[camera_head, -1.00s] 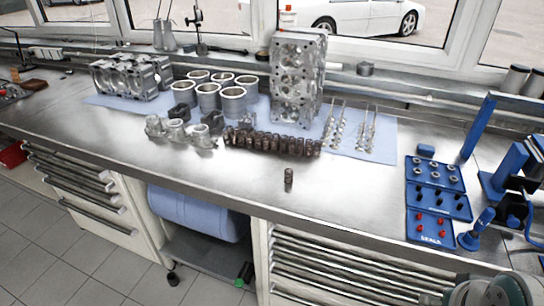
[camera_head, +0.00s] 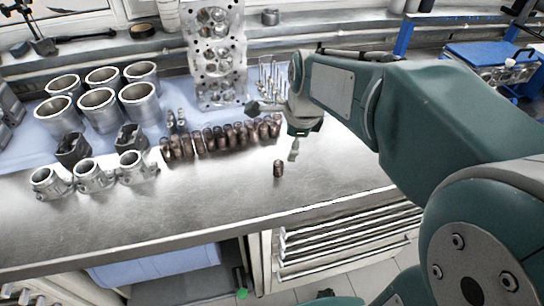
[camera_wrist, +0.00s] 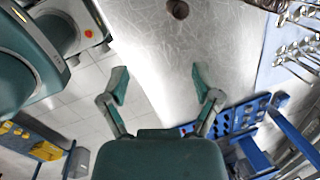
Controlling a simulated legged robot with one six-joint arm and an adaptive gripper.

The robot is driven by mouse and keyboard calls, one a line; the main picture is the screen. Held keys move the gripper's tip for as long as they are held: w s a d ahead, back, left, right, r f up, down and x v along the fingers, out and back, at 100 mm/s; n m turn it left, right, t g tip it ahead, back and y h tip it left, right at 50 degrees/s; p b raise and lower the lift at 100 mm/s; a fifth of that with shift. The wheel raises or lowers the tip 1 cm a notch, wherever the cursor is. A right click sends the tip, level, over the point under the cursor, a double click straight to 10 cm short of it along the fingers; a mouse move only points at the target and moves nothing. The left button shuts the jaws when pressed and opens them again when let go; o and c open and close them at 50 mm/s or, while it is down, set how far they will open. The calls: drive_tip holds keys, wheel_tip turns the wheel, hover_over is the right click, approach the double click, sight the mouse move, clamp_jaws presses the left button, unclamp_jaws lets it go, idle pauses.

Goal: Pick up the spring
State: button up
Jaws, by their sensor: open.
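A single small brown spring (camera_head: 279,168) stands upright by itself on the bare metal bench, in front of the row of similar springs. In the wrist view the spring (camera_wrist: 178,9) is at the top edge, partly cut off, beyond the fingertips. My gripper (camera_head: 276,130) is above the bench, behind and slightly above the lone spring in the head view. In the wrist view my gripper (camera_wrist: 160,82) has its two fingers wide apart, with nothing between them. It does not touch the spring.
A row of brown springs (camera_head: 222,137) stands close behind. Silver cylinder sleeves (camera_head: 98,108), piston-like parts (camera_head: 95,175) and a tall cylinder head (camera_head: 217,55) stand at left and back. Valves (camera_head: 270,78) are partly behind my arm. The bench front (camera_head: 215,210) is clear.

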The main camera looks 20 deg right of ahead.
drive_tip(key=w+f+m, duration=0.3)
drive_tip(key=w+m, duration=0.2)
drive_tip(key=m, duration=0.1)
drive_tip(key=m+g, duration=0.1)
hover_over(279, 165)
drive_tip(key=s, duration=0.1)
drive_tip(key=f, duration=0.4)
drive_tip(key=a+f, duration=0.1)
drive_tip(key=f, duration=0.1)
drive_tip(key=shift+f, duration=0.1)
drive_tip(key=f, duration=0.4)
drive_tip(key=shift+d+f, duration=0.2)
drive_tip(key=shift+d, duration=0.2)
drive_tip(key=shift+f, duration=0.3)
drive_tip(key=shift+w+a+f, duration=0.1)
drive_tip(key=shift+a, duration=0.1)
drive_tip(key=shift+a, duration=0.1)
drive_tip(key=c, duration=1)
clamp_jaws()
